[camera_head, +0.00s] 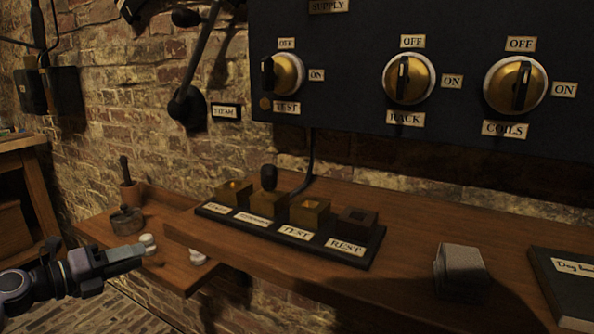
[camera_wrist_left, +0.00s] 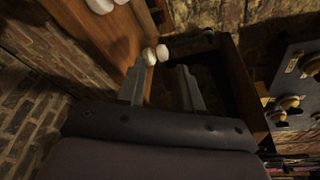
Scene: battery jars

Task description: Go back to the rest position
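My left gripper (camera_head: 138,254) comes in from the left edge, in front of the low wooden shelf (camera_head: 180,275). In the left wrist view its two grey fingers (camera_wrist_left: 160,84) are apart, with nothing held between them. Small white round pieces (camera_head: 148,243) appear just beyond the fingertips in the head view. In the left wrist view two white pieces (camera_wrist_left: 156,54) show past the fingertips; I cannot tell the exact gap to them. My right gripper is in neither view.
A round pot (camera_head: 127,220) stands on the low shelf. The higher wooden bench (camera_head: 400,225) bears a labelled black rack (camera_head: 368,262) with several blocks, a grey block (camera_head: 460,268) and a dark book (camera_head: 568,280). A black panel with three brass switches (camera_head: 410,80) hangs above.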

